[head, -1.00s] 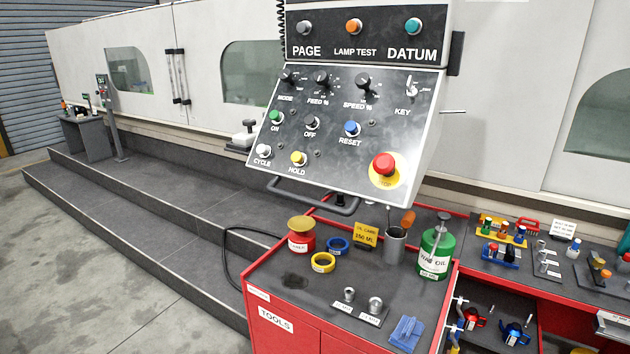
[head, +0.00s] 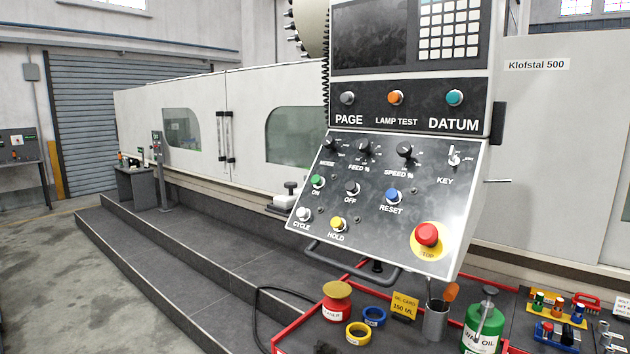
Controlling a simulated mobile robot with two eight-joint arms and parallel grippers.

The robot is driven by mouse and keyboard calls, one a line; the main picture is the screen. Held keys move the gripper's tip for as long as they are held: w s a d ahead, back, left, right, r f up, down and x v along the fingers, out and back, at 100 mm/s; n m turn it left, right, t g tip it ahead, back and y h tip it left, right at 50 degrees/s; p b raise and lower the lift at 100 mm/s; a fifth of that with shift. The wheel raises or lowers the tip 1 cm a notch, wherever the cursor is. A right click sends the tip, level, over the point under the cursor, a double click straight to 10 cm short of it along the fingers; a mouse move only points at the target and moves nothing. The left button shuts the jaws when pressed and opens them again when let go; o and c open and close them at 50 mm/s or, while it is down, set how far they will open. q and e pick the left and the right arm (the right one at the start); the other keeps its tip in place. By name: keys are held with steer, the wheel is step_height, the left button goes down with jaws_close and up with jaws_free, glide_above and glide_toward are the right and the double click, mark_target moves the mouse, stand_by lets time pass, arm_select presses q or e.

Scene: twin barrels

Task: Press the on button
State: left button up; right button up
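The green ON button (head: 317,182) sits at the left of the tilted control panel (head: 375,215), with its ON label just below. The black OFF button (head: 352,188) and the blue RESET button (head: 393,196) are to its right. The white CYCLE button (head: 303,214) and yellow HOLD button (head: 337,223) are below. A red STOP button (head: 427,234) on a yellow plate is at the lower right. Nothing covers the ON button. Neither of my grippers shows in the head view.
A handle bar (head: 352,265) runs under the panel. Below is a red-edged tool cart with a red can (head: 337,301), tape rolls and a green oil can (head: 483,328). Dark steps (head: 200,255) lie to the left, with open floor (head: 75,290) beyond.

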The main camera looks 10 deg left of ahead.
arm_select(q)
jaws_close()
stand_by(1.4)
